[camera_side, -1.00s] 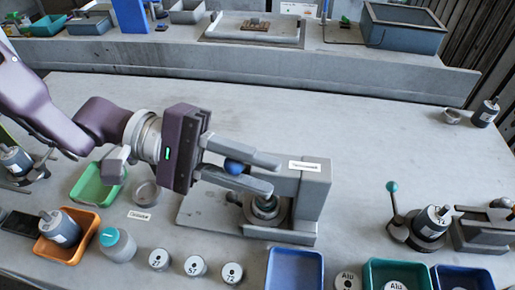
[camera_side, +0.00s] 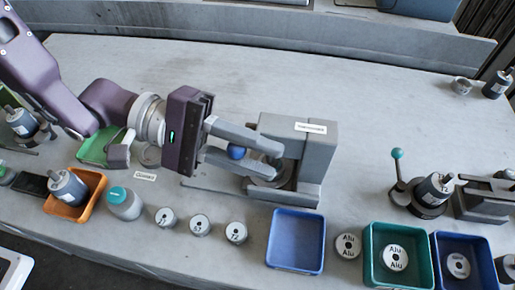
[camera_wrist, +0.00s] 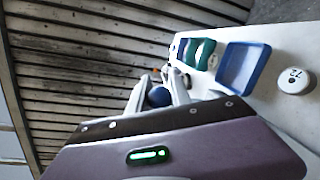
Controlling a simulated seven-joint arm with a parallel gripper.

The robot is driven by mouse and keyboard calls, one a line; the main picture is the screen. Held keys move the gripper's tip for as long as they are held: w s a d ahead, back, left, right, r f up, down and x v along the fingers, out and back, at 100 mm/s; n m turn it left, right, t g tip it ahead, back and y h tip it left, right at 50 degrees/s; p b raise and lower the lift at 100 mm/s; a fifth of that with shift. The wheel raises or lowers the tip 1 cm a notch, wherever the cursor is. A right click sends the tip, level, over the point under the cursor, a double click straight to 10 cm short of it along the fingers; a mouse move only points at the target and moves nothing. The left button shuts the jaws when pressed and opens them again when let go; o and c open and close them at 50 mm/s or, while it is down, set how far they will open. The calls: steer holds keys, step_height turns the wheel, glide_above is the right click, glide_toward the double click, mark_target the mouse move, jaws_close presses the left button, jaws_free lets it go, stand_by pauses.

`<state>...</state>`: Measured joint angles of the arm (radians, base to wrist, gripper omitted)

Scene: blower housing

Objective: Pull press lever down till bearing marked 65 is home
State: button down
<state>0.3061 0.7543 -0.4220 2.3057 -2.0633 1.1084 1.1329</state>
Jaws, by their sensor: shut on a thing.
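The grey press (camera_side: 318,160) stands mid-bench with a label on its top. My gripper (camera_side: 270,162) is shut around the press lever's blue ball knob (camera_side: 236,152), left of the press column. The wrist view also shows the blue knob (camera_wrist: 158,96) between my two fingers. The fingers reach across the front of the press and hide most of the lever, the ram and the seat. A round metal part (camera_side: 264,170) shows partly behind the fingers. No bearing marked 65 can be read, and I cannot tell how deep any bearing sits.
Several round marked parts (camera_side: 200,225) stand in front of the press. An empty blue tray (camera_side: 296,240) is beside them, with a green tray (camera_side: 372,272) to its right. A small teal-knobbed lever fixture (camera_side: 397,155) stands right. The bench behind the press is clear.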

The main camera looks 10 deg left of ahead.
steer(key=shift+a+f, duration=0.1)
steer(key=shift+f, duration=0.15)
steer(key=c, duration=1.3)
jaws_free()
steer(key=shift+o, duration=0.6)
steer(key=shift+r, duration=0.1)
steer(key=v, duration=0.7)
steer(key=shift+a, duration=0.1)
